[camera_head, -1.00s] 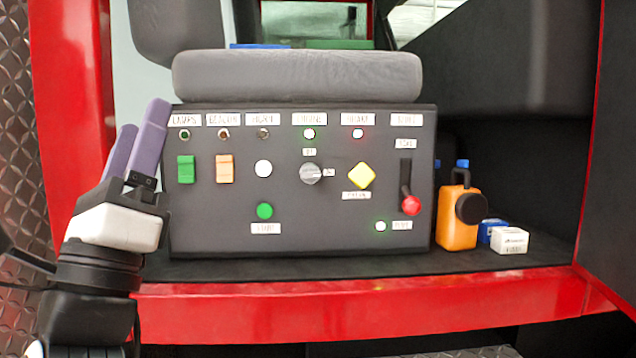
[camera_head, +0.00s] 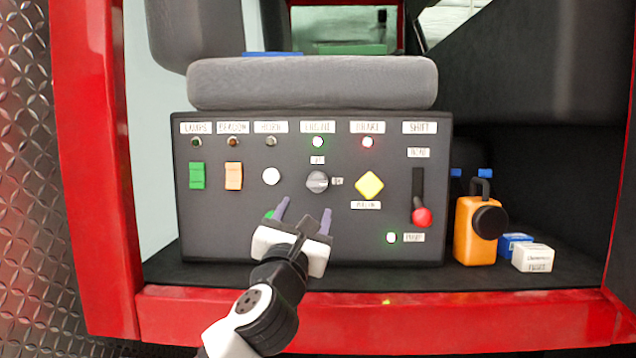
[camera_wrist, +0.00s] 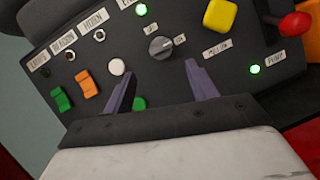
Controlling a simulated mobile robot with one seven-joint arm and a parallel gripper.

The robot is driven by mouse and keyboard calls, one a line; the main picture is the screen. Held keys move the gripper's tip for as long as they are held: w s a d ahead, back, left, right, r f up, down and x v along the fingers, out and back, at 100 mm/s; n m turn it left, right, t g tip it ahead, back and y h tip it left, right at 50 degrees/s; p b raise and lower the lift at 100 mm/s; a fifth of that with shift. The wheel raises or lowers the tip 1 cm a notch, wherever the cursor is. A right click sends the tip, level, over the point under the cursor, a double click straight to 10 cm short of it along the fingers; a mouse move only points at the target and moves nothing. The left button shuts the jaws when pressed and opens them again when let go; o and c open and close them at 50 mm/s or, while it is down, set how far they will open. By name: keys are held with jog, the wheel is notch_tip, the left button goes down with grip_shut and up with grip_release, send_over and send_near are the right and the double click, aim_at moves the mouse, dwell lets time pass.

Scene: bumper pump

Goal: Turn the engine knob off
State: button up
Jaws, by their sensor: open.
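The engine knob (camera_head: 317,181) is a round grey dial on the dark control panel (camera_head: 330,235), below the ENGINE label and its lit green lamp (camera_head: 318,142). Small tags sit above and to the right of it. In the wrist view the knob (camera_wrist: 161,47) lies ahead of the fingers, above the gap between them. My gripper (camera_head: 303,213) is open and empty, its purple fingers pointing at the panel, below the knob and apart from it. It also shows in the wrist view (camera_wrist: 160,85). The green start button is partly hidden behind the left finger.
Near the knob are a white button (camera_head: 271,176) on the left and a yellow diamond button (camera_head: 369,186) on the right. A red-tipped shift lever (camera_head: 421,216) is farther right. An orange jug (camera_head: 470,238) and small boxes (camera_head: 533,258) stand right of the panel. A grey seat (camera_head: 312,82) overhangs above.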

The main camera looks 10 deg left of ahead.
aim_at(315, 187)
jog(key=p+x, duration=0.2)
jog(key=x, duration=0.6)
jog(key=shift+w+r+p, duration=0.1)
jog(key=shift+w+p, duration=0.2)
jog(key=shift+d, duration=0.1)
jog(key=c, duration=0.9)
